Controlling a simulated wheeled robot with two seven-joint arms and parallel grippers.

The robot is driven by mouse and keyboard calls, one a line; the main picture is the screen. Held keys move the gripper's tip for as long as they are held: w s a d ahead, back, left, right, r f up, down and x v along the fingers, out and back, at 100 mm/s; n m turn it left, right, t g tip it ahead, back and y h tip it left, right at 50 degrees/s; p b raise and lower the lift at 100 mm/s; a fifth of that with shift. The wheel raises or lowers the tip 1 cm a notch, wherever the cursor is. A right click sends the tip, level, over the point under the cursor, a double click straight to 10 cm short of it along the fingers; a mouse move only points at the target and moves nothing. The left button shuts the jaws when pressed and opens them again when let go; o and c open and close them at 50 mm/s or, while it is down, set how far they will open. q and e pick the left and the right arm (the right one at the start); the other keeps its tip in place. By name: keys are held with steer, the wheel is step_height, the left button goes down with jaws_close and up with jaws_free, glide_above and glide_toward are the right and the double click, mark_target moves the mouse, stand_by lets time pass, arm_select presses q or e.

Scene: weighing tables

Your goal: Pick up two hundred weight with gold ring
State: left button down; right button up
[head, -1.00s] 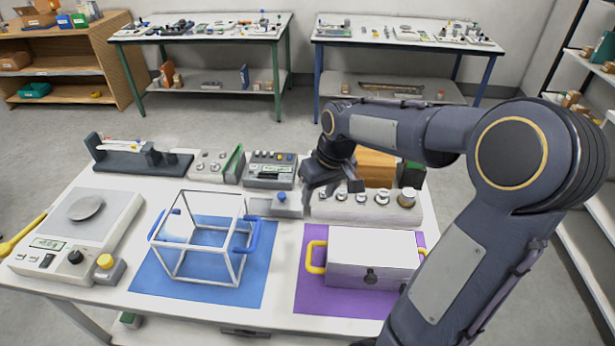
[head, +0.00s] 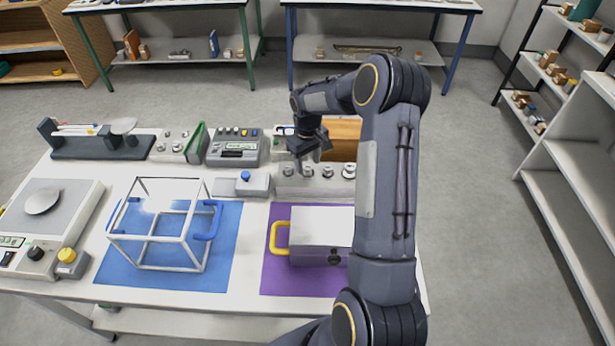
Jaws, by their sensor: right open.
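A row of silver cylindrical weights (head: 328,171) stands in a pale block (head: 312,189) at the back of the white table, behind the purple mat. The weight at the right end of the visible row (head: 348,171) looks larger than the others. A gold ring is too small to make out on any of them, and my arm hides what lies further right. My right gripper (head: 311,163) is open and empty, pointing down above and slightly behind the left part of the row. My left gripper is not in view.
A grey box (head: 312,225) with a yellow handle sits on the purple mat (head: 278,276). A white wire-frame cube (head: 165,225) stands on the blue mat (head: 222,262). A scale (head: 60,205) is at left. Instruments (head: 235,147) and an orange-brown block (head: 343,132) stand along the back edge.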

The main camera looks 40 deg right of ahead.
step_height(320, 180, down, 2)
steer(key=shift+f, duration=0.1)
jaws_close()
steer(key=shift+r, duration=0.2)
